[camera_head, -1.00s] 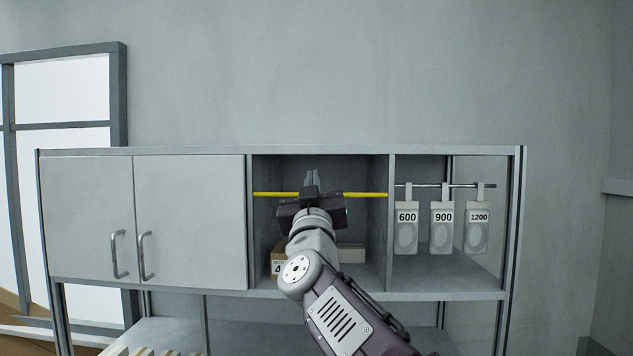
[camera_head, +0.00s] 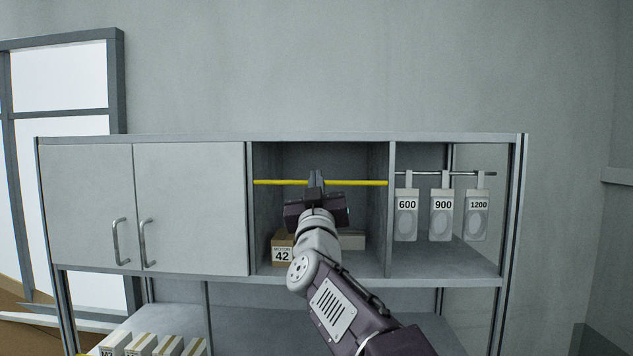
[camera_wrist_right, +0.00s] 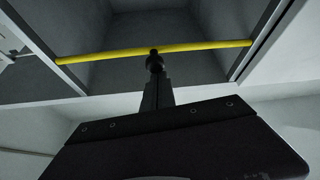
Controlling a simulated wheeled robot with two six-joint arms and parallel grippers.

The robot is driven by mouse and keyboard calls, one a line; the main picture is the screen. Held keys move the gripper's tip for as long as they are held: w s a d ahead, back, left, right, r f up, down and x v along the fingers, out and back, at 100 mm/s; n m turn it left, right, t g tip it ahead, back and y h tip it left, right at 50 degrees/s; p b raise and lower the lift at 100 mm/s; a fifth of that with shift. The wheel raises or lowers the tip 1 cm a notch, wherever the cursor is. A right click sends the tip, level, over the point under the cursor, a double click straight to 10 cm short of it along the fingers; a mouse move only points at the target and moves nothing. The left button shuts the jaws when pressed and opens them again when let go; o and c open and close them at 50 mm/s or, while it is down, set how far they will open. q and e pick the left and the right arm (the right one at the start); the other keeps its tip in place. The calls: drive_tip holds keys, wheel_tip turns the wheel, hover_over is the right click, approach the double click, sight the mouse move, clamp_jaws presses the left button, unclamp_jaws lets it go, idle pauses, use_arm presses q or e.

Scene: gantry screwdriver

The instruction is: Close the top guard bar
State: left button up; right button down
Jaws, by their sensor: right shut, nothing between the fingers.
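The yellow guard bar (camera_head: 355,183) lies level across the front of the open middle compartment, spanning from its left wall to its right wall. In the right wrist view the yellow bar (camera_wrist_right: 205,47) crosses the compartment opening, and the fingertips overlap it in the picture. My right gripper (camera_head: 316,176) is shut and empty, in front of the bar near its middle. It also shows in the right wrist view (camera_wrist_right: 155,60). I cannot tell whether the fingers touch the bar. My left gripper is not in view.
A box marked 42 (camera_head: 283,250) and a pale box (camera_head: 352,240) sit in the middle compartment. Closed cabinet doors (camera_head: 190,210) are on the left. Tags marked 600, 900 and 1200 (camera_head: 478,215) hang on a rail at right. Several boxes (camera_head: 140,345) stand below.

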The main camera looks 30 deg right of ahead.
wheel_tip(320, 180, down, 19)
drive_tip(key=b, duration=1.7)
drive_tip(key=shift+a+f, duration=0.15)
